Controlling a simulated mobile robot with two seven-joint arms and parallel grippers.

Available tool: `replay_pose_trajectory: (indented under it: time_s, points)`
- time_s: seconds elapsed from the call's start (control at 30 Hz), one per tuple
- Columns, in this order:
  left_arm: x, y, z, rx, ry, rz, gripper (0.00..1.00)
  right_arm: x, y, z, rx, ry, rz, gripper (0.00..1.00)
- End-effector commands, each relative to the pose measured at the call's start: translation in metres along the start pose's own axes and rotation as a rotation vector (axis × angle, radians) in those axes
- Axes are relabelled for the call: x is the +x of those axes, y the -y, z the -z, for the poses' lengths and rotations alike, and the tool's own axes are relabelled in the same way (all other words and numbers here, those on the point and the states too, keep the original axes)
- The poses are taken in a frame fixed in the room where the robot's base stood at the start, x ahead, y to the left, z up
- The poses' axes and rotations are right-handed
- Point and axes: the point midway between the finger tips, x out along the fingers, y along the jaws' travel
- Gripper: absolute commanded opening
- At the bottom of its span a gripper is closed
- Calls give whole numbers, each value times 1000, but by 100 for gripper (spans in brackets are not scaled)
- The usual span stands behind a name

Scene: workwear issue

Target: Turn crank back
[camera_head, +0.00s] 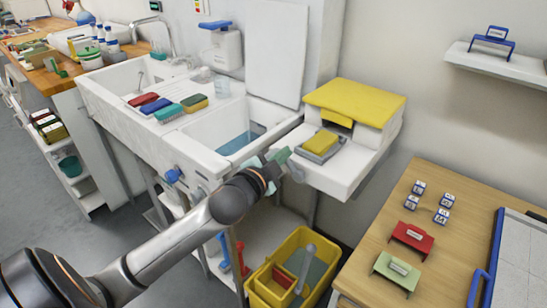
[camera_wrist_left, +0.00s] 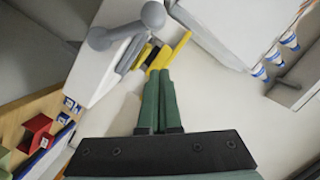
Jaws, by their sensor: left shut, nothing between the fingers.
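A white machine with a yellow lid (camera_head: 357,100) stands at the right end of the sink counter. A grey crank (camera_wrist_left: 122,28) with a rounded knob shows in the left wrist view, beside the machine's white front. In the head view the crank is mostly hidden behind my gripper, with a pale part (camera_head: 295,173) showing. My left gripper (camera_head: 281,156) is shut and empty in front of the machine's left front corner. Its green fingers (camera_wrist_left: 158,74) lie together in the left wrist view, apart from the crank in the picture; the depth gap is hard to tell. My right gripper is not in view.
A yellow sponge (camera_head: 321,141) lies on a grey pad on the machine's front. A sink basin (camera_head: 205,128) with water is to the left. A yellow bucket (camera_head: 262,289) stands below. A wooden table (camera_head: 380,250) with red and green holders is at the right.

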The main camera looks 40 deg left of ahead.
Motion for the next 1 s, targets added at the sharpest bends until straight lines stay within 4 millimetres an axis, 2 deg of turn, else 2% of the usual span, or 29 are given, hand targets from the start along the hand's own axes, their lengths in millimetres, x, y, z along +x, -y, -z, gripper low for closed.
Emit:
replay_pose_trajectory:
  time_s: [0.1,0.3,0.73,1.0]
  points:
    - [6,-1,-19,4,4,-2,0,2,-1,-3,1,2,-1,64]
    - [11,0,-36,1,1,0,0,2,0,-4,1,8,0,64]
    - [11,0,-39,-3,0,-2,0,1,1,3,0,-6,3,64]
    - [15,1,-56,-108,2,-26,0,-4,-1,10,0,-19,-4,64]
